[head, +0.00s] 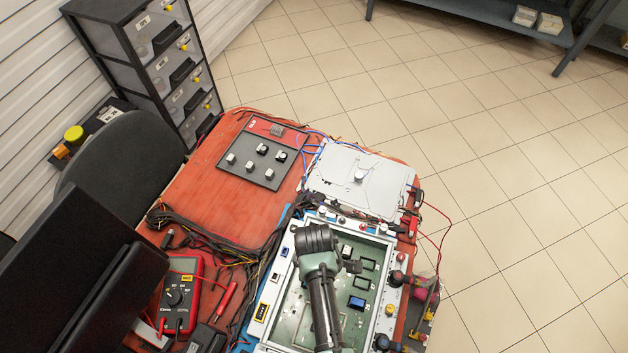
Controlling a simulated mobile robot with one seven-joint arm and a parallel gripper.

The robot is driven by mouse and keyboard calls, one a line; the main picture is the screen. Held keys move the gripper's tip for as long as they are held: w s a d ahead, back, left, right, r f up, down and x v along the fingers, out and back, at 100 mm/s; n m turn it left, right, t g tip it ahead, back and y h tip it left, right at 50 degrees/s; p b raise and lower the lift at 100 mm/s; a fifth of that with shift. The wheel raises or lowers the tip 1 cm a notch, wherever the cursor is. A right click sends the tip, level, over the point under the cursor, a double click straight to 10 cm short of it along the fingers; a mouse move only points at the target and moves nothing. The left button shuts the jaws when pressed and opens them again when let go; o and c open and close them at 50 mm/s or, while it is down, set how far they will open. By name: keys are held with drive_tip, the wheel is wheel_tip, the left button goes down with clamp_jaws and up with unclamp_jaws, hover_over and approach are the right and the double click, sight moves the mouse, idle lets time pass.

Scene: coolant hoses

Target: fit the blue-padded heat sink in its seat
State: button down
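A green circuit board (290,318) lies in a pale frame at the front of the red table. A small blue square (357,303) shows on its right side; I cannot tell whether it is the blue-padded heat sink or a blue-marked seat. Dark-outlined square seats (368,264) show near it. My arm reaches over the board. The dark part at its end, at my gripper (352,266), is small and partly hidden, so its fingers and anything held do not show clearly. A dark tray (240,178) at the back left holds several small pale-topped pieces.
A light grey panel (340,181) lies behind the board. Loose black cables (205,225) and a red multimeter (180,296) lie to the left. Knobs and connectors (397,278) line the frame's right side. A dark monitor (75,275) stands at the left front.

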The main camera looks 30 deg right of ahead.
drive_tip(key=shift+f, duration=0.1)
idle(0.7)
drive_tip(key=shift+c, duration=1.5)
unclamp_jaws()
drive_tip(key=shift+o, duration=1.2)
wheel_tip(320, 180, up, 7)
drive_tip(key=p, duration=0.7)
